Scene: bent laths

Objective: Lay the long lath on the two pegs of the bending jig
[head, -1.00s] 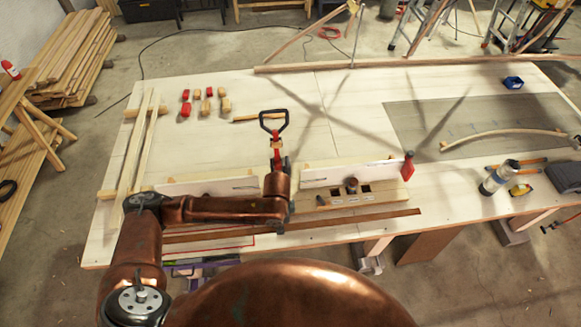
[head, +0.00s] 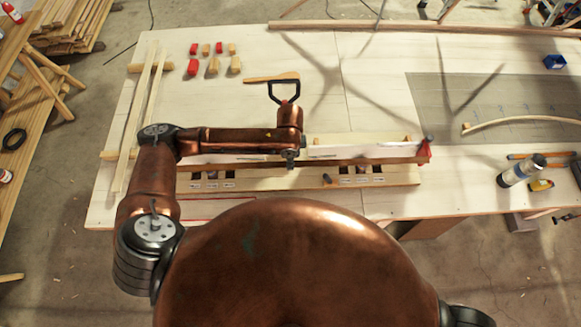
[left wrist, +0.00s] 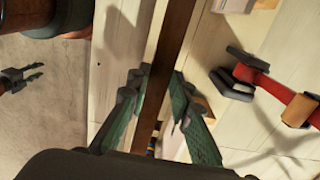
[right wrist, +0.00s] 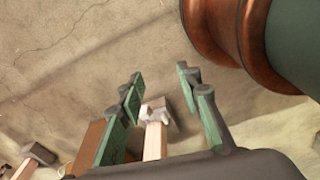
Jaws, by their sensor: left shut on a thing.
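The long lath (head: 350,160) is a thin dark brown strip running left to right along the back of the bending jig (head: 270,183), a pale wooden base with labelled slots. A small round wooden peg (head: 327,180) shows in front of the lath; I cannot make out the second peg clearly. My left gripper (head: 290,162) is shut on the lath near its middle. In the left wrist view the lath (left wrist: 170,50) passes between the green fingers (left wrist: 156,88). Whether the lath touches the jig is unclear. My right gripper (right wrist: 160,82) is open and empty above the floor.
White boards (head: 350,143) stand behind the lath, with a red clamp (head: 425,150) at the right end. Red and wooden blocks (head: 213,67) lie at the back left. Pale strips (head: 140,110) lie at left. A bottle (head: 520,170) stands at right.

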